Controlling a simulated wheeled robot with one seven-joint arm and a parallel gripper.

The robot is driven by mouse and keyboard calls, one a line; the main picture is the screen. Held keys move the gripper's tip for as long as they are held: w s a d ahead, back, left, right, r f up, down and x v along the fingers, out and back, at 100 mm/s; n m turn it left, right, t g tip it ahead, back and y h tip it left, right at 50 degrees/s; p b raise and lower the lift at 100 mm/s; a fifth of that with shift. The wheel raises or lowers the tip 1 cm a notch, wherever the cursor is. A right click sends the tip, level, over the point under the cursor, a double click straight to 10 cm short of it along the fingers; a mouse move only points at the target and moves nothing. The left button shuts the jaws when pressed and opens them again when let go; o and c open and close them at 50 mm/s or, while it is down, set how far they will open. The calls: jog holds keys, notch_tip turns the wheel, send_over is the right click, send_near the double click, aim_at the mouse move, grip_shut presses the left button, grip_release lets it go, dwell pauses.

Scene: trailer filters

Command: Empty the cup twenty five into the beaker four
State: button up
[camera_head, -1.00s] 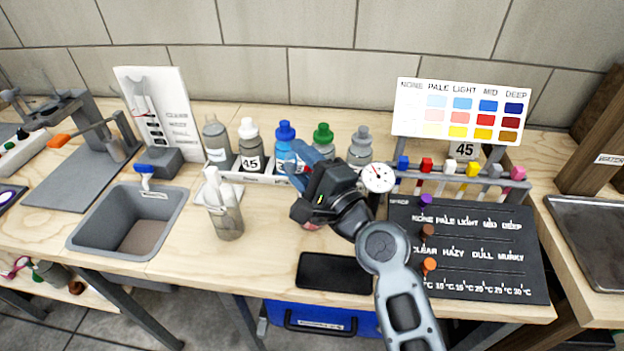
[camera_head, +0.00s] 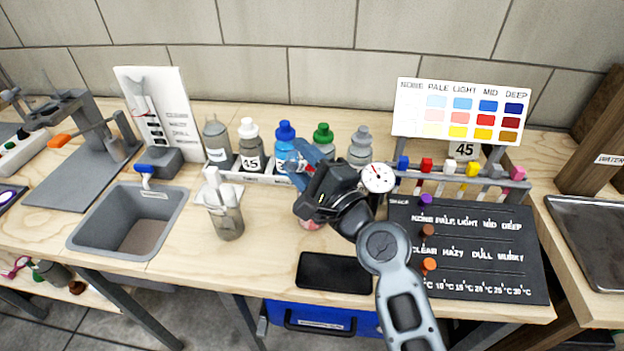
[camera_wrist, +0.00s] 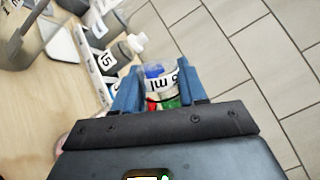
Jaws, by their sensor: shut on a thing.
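My gripper (camera_head: 302,160) is above the bench, in front of the bottle rack; in the wrist view its blue fingers (camera_wrist: 158,85) are shut on a small clear cup (camera_wrist: 161,84). The cup has a white label with "ml" on it; its number is not clearly readable. Blue, red and green show through or behind it. In the head view the cup is mostly hidden by the fingers. A clear vessel (camera_head: 228,222) with greyish contents and a white-topped piece stands between sink and gripper. I cannot read a number four on it.
Behind the gripper stands a rack of bottles (camera_head: 285,140), one marked 45. The grey sink (camera_head: 128,222) is left. A black phone-like slab (camera_head: 334,273) lies in front. A black marker board (camera_head: 470,255) and colour chart (camera_head: 459,112) are right. Bare wood lies between vessel and slab.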

jog(key=shift+w+d+r+m+t, duration=0.15)
jog(key=shift+d+m+t, duration=0.1)
jog(key=shift+m, duration=0.7)
jog(key=shift+w+d+r+m+t, duration=0.1)
jog(key=shift+d+m+t, duration=0.1)
jog(key=shift+m, duration=0.75)
dwell(2.1)
dwell(0.8)
jog(key=n, duration=0.2)
jog(key=n+g, duration=0.1)
jog(key=shift+s+a+f, duration=0.2)
jog(key=shift+a+f, duration=0.1)
jog(key=shift+a, duration=0.1)
jog(key=shift+s+a+f+n, duration=0.1)
jog(key=shift+n, duration=0.9)
